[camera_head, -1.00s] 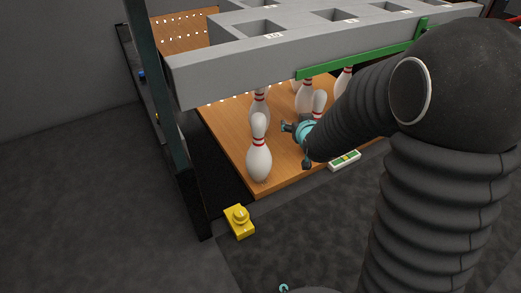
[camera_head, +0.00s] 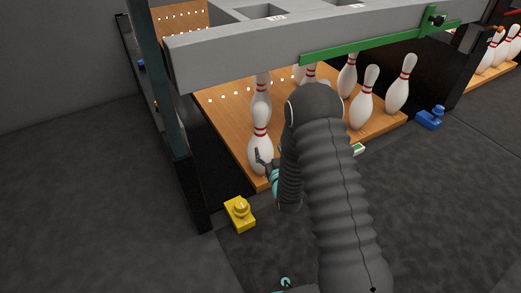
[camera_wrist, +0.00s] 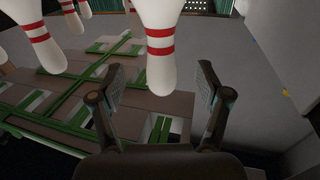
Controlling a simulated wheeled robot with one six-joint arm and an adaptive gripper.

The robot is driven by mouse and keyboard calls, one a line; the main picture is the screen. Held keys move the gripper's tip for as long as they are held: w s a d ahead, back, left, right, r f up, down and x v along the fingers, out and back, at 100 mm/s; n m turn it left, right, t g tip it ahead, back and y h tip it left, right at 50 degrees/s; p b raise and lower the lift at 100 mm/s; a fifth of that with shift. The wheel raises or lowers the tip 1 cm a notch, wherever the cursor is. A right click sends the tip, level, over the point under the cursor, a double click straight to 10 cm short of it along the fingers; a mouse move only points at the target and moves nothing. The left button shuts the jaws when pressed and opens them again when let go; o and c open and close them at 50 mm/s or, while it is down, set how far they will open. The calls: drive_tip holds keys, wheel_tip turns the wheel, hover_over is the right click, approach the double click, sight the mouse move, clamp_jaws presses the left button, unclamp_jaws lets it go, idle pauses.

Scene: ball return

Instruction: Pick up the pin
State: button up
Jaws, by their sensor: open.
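A white pin (camera_head: 260,153) with red neck stripes stands upright at the front left corner of the wooden deck. My gripper (camera_head: 266,166) is beside its body, low and to the right, partly hidden by my arm. In the wrist view the picture is upside down, and the pin (camera_wrist: 160,58) appears head-down between the lines of the two open fingers. Both fingers of my gripper (camera_wrist: 161,85) stand clear of it, with a gap on each side. I cannot tell whether the pin is fully between the fingertips or just beyond them.
Several other pins (camera_head: 363,100) stand behind and to the right on the wooden deck (camera_head: 225,118). A grey rack with a green bar (camera_head: 380,43) hangs above. A dark post (camera_head: 185,170) is at left. A yellow block (camera_head: 239,214) and a blue block (camera_head: 430,117) lie on the floor.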

sight(262, 132)
drive_tip(key=x, duration=0.6)
drive_tip(key=shift+b+x, duration=0.4)
drive_tip(key=shift+x, duration=2.85)
drive_tip(key=shift+a+r, duration=0.1)
drive_tip(key=shift+r, duration=0.05)
clamp_jaws()
drive_tip(key=shift+r, duration=0.25)
